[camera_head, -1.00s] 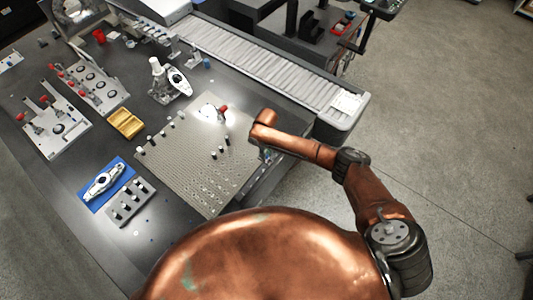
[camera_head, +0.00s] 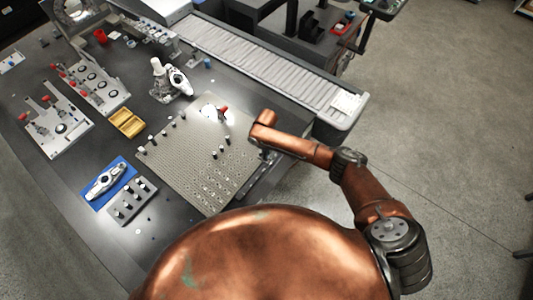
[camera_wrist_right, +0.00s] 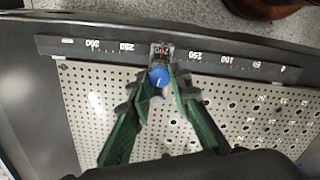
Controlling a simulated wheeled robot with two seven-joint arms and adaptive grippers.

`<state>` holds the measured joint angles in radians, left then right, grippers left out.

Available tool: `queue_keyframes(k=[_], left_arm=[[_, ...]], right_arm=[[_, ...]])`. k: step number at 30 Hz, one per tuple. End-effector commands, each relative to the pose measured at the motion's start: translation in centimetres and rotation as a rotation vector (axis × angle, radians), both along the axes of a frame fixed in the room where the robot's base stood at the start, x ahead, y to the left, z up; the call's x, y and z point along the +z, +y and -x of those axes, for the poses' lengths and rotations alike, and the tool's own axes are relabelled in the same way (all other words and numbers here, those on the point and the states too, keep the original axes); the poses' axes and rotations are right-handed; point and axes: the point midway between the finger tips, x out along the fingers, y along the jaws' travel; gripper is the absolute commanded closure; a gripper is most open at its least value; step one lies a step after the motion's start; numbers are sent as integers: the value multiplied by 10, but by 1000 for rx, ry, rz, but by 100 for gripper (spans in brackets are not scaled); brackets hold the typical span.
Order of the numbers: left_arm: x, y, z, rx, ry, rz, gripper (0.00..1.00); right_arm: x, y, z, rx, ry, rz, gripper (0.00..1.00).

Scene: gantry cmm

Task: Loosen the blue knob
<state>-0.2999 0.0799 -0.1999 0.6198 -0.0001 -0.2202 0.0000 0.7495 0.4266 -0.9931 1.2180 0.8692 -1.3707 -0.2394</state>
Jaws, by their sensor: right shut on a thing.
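The blue knob (camera_wrist_right: 159,76) shows in the right wrist view, at a small metal block (camera_wrist_right: 160,52) on the ruler bar along the edge of a perforated plate (camera_wrist_right: 80,97). My right gripper (camera_wrist_right: 162,84) has its two green fingers on either side of the knob, shut on it. In the head view my right arm (camera_head: 300,146) reaches to the right edge of the same plate (camera_head: 190,150). There the gripper is mostly hidden by the wrist, and I cannot make out the knob. My left gripper is in neither view.
Several pins and a red-tipped part stand on the plate. A yellow tray (camera_head: 127,122), a blue mat (camera_head: 92,197) with a white part and a grey pin block (camera_head: 131,203) lie to the left. A conveyor (camera_head: 262,62) runs behind. The floor at the right is open.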

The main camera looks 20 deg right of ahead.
Motion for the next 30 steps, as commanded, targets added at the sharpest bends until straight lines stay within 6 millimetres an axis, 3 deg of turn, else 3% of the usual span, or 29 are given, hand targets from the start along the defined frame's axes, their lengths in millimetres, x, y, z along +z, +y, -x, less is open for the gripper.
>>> queue_keyframes(k=[10,11,18,26,30], left_arm=[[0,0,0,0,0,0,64],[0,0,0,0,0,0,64],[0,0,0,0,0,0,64],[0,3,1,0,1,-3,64],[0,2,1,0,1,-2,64]], right_arm=[[0,1,0,3,0,-2,100],[0,1,0,2,0,-2,80],[0,1,0,1,0,-1,64],[1,0,0,1,0,0,64],[11,0,-1,1,0,-1,64]])
